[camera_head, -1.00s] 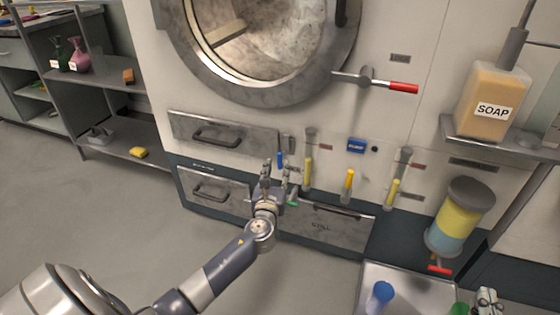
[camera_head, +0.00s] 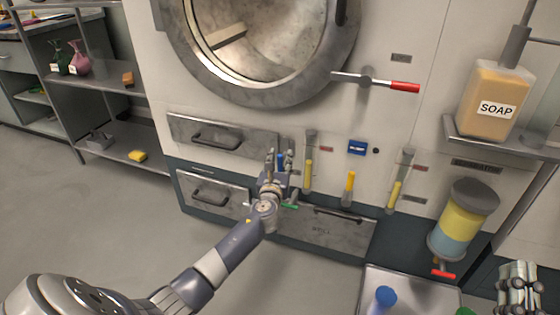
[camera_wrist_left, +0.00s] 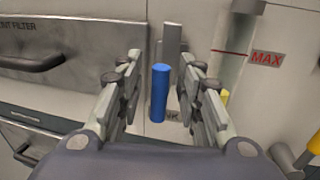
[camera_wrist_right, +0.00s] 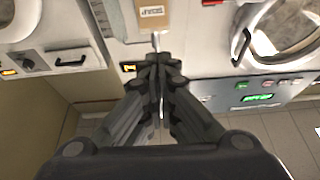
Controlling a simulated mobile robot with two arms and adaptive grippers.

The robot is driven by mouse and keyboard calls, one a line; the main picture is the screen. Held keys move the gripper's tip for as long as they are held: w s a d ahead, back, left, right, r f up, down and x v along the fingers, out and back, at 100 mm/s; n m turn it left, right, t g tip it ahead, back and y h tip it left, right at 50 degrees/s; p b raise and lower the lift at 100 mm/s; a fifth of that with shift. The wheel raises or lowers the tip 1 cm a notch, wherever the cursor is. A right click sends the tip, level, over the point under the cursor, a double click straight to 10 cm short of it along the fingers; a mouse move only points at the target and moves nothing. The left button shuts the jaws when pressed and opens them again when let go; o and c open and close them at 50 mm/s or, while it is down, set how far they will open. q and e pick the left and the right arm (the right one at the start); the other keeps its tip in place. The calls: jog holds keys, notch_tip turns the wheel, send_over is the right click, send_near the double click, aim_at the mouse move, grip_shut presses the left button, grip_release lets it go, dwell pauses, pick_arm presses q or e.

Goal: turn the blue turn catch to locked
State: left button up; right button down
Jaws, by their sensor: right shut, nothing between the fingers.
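The blue turn catch (camera_wrist_left: 160,92) is a small upright blue handle on the machine front, beside the right end of the upper drawer. It also shows in the head view (camera_head: 281,160), partly hidden by my left gripper. My left gripper (camera_head: 277,154) is open, and in its wrist view its fingers (camera_wrist_left: 160,78) stand on either side of the blue handle, with gaps visible on both sides. My right gripper (camera_wrist_right: 160,62) is shut and empty. It shows at the lower right of the head view (camera_head: 520,272), away from the catch.
The lint filter drawer (camera_head: 222,136) lies left of the catch, and clear tubes with yellow contents (camera_head: 308,165) stand to its right. A red-handled lever (camera_head: 404,87) sticks out above. A soap shelf (camera_head: 500,140) and a metal tray (camera_head: 405,278) are at the right.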

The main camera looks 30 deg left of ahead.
pick_arm(q)
grip_shut()
